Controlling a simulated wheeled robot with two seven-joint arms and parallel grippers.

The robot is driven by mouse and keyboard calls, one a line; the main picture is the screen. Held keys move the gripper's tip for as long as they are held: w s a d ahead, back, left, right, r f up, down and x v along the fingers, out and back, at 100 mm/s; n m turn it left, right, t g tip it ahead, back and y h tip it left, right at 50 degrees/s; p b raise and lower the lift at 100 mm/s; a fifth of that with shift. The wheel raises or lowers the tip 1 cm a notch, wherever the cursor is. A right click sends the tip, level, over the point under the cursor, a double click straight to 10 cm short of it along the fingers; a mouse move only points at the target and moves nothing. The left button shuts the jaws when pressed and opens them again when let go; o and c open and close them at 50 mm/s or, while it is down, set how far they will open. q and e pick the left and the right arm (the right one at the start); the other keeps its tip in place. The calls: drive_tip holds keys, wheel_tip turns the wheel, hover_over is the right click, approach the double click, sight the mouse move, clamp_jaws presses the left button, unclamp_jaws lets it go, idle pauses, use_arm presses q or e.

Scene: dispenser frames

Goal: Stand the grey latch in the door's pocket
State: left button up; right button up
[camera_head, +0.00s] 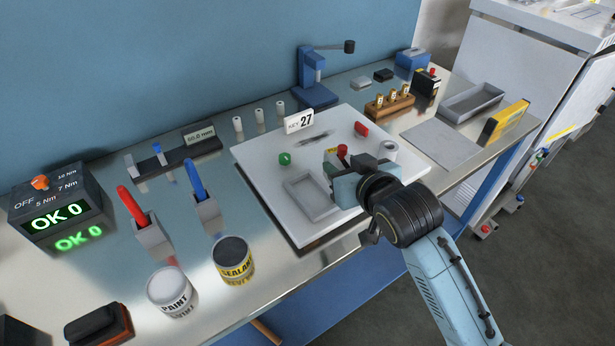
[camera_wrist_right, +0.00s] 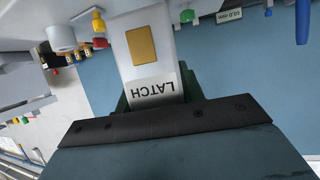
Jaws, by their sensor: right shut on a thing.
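My right gripper (camera_head: 335,178) is over the near right part of a white panel (camera_head: 262,160) on the bench, which seems to be the door. In the right wrist view the gripper (camera_wrist_right: 155,105) is shut on the grey latch (camera_wrist_right: 150,75), a pale block marked LATCH with a gold patch. In the head view the gripper mostly hides the latch. A shallow rectangular recess (camera_head: 312,196), perhaps the pocket, lies in the panel just left of the gripper. I cannot tell whether the latch touches the panel. My left gripper is not in view.
On the panel are a green knob (camera_head: 285,158), a red piece (camera_head: 361,129), a KEY 27 sign (camera_head: 299,121) and a grey ring (camera_head: 389,146). Paint (camera_head: 171,292) and sealant (camera_head: 233,260) cans stand in front left. A wooden block with brass pieces (camera_head: 389,105) stands behind right.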

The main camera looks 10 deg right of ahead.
drive_tip(key=w+a+r+n+y+p, duration=0.2)
drive_tip(key=w+a+r+y, duration=0.1)
drive_tip(key=w+a, duration=0.15)
drive_tip(key=shift+g, duration=0.4)
drive_tip(key=f, duration=0.8)
drive_tip(key=shift+s+a+f+b, duration=0.1)
drive_tip(key=shift+a+f+b, duration=0.2)
drive_tip(key=shift+a+f, duration=0.1)
drive_tip(key=shift+f, duration=0.25)
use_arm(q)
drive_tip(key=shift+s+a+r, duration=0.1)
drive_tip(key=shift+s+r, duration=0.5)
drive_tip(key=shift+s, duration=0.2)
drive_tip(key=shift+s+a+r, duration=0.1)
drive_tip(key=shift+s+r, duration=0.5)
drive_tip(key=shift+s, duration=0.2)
use_arm(e)
drive_tip(key=shift+f, duration=0.1)
drive_tip(key=o, duration=1.3)
drive_tip(key=shift+f, duration=0.1)
